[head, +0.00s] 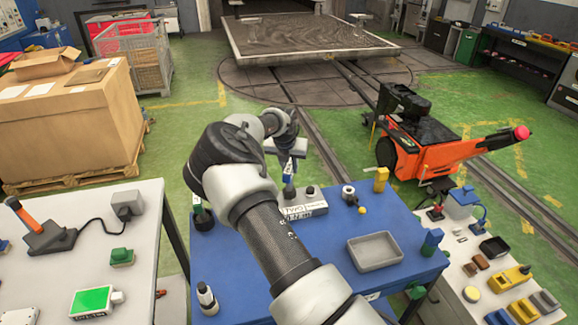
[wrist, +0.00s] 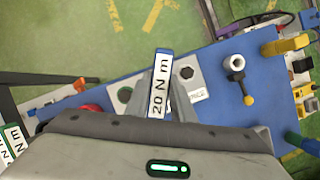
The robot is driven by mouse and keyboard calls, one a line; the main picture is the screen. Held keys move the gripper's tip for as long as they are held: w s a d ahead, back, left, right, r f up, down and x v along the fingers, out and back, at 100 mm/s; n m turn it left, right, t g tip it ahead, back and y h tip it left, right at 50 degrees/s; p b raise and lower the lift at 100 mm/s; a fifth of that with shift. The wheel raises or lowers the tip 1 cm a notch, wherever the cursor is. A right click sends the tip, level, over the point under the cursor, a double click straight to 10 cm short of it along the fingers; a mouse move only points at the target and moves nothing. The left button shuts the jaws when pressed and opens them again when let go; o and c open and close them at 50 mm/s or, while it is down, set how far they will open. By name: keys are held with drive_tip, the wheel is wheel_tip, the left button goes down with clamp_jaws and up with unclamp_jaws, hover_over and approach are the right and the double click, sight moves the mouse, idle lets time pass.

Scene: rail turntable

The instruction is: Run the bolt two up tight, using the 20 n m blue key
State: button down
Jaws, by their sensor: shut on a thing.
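My gripper (head: 287,158) is shut on the blue key (head: 288,170), which hangs down over the blue table. In the wrist view the key's white tag (wrist: 160,85) reads "20 N m". A grey block (head: 306,209) with a white label lies under and beside the key. The bolt numbers are not readable.
White tags (wrist: 14,138) show at the wrist view's lower left. A white table with small parts stands right.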

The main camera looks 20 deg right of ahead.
drive_tip(key=shift+r, duration=0.1)
idle(0.3)
drive_tip(key=shift+n+b, duration=0.45)
drive_tip(key=shift+n, duration=0.05)
drive_tip(key=shift+r, duration=0.15)
drive_tip(key=shift+r+p, duration=0.45)
drive_tip(key=shift+r, duration=2)
drive_tip(key=shift+f, duration=0.1)
